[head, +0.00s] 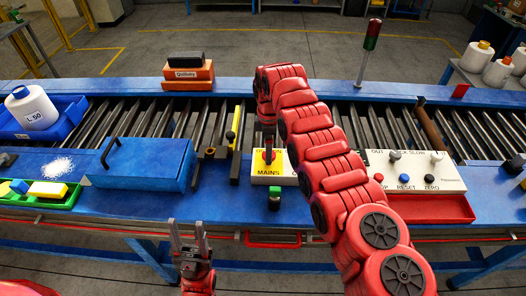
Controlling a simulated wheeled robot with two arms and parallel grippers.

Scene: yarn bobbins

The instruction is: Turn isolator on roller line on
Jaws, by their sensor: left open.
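The isolator is a box (268,179) with a pale front marked MAINS and a yellow top, set at the roller line's front edge. A red part shows on its top, and the handle's position cannot be made out. My right arm arches over from the lower right, and its gripper (268,140) points down at the top of the box. Its fingers are small and partly hidden, so contact and grip cannot be told. My left gripper (188,236) is open and empty, pointing up in front of the blue table edge, apart from the isolator.
A blue lidded box (142,163) and a yellow-black post (236,142) stand left of the isolator. A green knob (274,198) is just in front. A control panel (415,172) and red tray (436,208) lie right, partly behind my right arm. A signal lamp (371,35) stands behind.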

